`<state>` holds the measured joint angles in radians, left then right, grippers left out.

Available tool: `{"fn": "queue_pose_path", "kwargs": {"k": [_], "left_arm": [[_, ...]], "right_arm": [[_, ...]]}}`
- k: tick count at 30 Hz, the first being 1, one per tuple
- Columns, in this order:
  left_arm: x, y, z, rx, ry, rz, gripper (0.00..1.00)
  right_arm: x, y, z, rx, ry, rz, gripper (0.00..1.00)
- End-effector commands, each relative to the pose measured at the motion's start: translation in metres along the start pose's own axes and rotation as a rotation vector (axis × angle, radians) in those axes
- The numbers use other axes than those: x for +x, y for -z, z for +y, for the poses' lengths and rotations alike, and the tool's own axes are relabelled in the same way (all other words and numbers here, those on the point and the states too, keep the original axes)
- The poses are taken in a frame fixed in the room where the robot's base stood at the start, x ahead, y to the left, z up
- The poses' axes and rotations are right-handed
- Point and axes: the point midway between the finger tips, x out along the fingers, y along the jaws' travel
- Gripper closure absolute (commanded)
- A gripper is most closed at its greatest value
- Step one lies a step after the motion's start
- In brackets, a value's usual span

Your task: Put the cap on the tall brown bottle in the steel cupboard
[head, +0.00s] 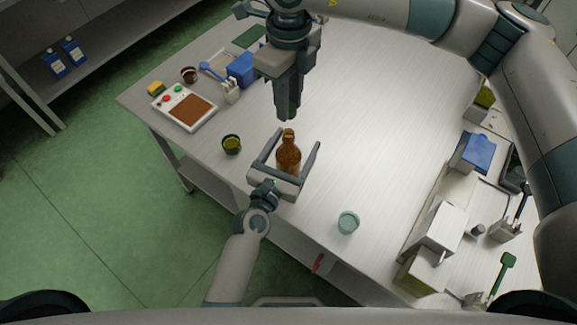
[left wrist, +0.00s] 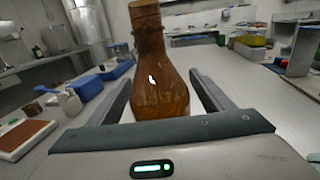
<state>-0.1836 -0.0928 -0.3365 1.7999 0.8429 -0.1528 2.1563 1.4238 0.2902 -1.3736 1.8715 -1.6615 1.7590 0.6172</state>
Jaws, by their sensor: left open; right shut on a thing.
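A brown bottle (head: 288,156) with a narrow neck stands upright on the pale table (head: 385,120). My left gripper (head: 291,150) is open, with one finger on each side of the bottle and gaps between. My right gripper (head: 288,112) points down just above and behind the bottle top in the head view. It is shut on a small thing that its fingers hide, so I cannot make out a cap. I cannot identify a steel cupboard in either view.
A green-filled cup (head: 231,144) stands left of the bottle, and a clear glass (head: 348,222) at the lower right. Boxes and a blue-lidded container (head: 478,151) line the right. The table middle is clear.

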Motion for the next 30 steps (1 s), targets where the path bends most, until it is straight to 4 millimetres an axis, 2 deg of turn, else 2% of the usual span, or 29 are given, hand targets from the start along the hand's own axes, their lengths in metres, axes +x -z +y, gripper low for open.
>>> {"fn": "queue_pose_path", "kwargs": {"k": [1, 2, 9, 14, 24, 30], "left_arm": [[0.0, 0.0, 0.0, 0.0, 0.0, 0.0, 0.26], [0.0, 0.0, 0.0, 0.0, 0.0, 0.0, 0.31], [0.0, 0.0, 0.0, 0.0, 0.0, 0.0, 0.88], [0.0, 0.0, 0.0, 0.0, 0.0, 0.0, 0.88], [-0.001, 0.0, 0.0, 0.0, 0.0, 0.0, 0.88], [-0.001, 0.0, 0.0, 0.0, 0.0, 0.0, 0.88]], "right_arm": [[0.0, 0.0, 0.0, 0.0, 0.0, 0.0, 0.96], [0.0, 0.0, 0.0, 0.0, 0.0, 0.0, 0.96], [0.0, 0.0, 0.0, 0.0, 0.0, 0.0, 0.96], [0.004, 0.0, 0.0, 0.0, -0.001, 0.001, 0.96], [0.042, 0.0, 0.0, 0.001, -0.001, 0.002, 0.96], [0.05, 0.0, 0.0, 0.001, 0.0, 0.001, 0.96]]}}
